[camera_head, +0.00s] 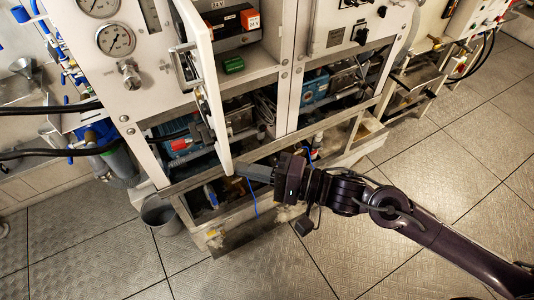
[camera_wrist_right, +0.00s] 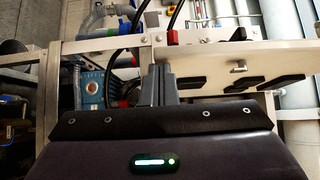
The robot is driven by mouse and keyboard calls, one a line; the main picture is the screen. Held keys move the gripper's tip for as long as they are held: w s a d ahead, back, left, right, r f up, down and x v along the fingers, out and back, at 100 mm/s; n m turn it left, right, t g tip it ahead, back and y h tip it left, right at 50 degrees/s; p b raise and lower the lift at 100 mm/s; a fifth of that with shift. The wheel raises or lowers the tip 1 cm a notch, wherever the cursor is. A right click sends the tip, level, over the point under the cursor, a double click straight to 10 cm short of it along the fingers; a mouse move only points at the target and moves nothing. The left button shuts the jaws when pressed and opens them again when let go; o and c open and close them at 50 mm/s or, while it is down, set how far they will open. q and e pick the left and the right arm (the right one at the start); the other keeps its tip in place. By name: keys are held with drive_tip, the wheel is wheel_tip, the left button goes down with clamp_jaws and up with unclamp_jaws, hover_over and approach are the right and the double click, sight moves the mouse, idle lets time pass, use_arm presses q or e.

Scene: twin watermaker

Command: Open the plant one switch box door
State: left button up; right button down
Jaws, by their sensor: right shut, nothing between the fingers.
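The cream switch box door (camera_head: 207,90) stands swung out from the white cabinet in the head view, seen nearly edge-on. The box behind it is open, showing dark units with orange and white labels (camera_head: 236,26) and a green block (camera_head: 233,64). My right gripper (camera_head: 246,170) is shut and empty at the door's lower end; I cannot tell whether it touches. In the right wrist view its closed grey fingers (camera_wrist_right: 157,86) lie in front of a cream panel (camera_wrist_right: 240,72) with black handles. I cannot confirm the plant number. My left gripper is out of view.
Pressure gauges (camera_head: 116,40) and a knob sit left of the door. Blue pumps (camera_head: 314,86) fill the lower frame. A grey bucket (camera_head: 160,214) stands on the floor below. The tiled metal floor (camera_head: 420,165) at the right is open.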

drive_tip(key=shift+s+a+r+p, duration=0.1)
drive_tip(key=shift+s+a+p, duration=0.15)
drive_tip(key=shift+a, duration=0.2)
drive_tip(key=shift+s+a+r+p, duration=0.1)
drive_tip(key=shift+s+a+p, duration=0.1)
drive_tip(key=shift+a, duration=0.25)
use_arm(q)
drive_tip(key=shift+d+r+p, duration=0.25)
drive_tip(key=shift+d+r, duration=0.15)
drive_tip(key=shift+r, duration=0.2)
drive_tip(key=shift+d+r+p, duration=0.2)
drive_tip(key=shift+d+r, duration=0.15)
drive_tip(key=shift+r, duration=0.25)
use_arm(e)
drive_tip(key=shift+s+a+f, duration=0.1)
drive_tip(key=shift+s+a, duration=0.15)
drive_tip(key=shift+a, duration=0.3)
drive_tip(key=shift+s+a+f, duration=0.1)
drive_tip(key=shift+s+a, duration=0.1)
drive_tip(key=shift+a, duration=0.35)
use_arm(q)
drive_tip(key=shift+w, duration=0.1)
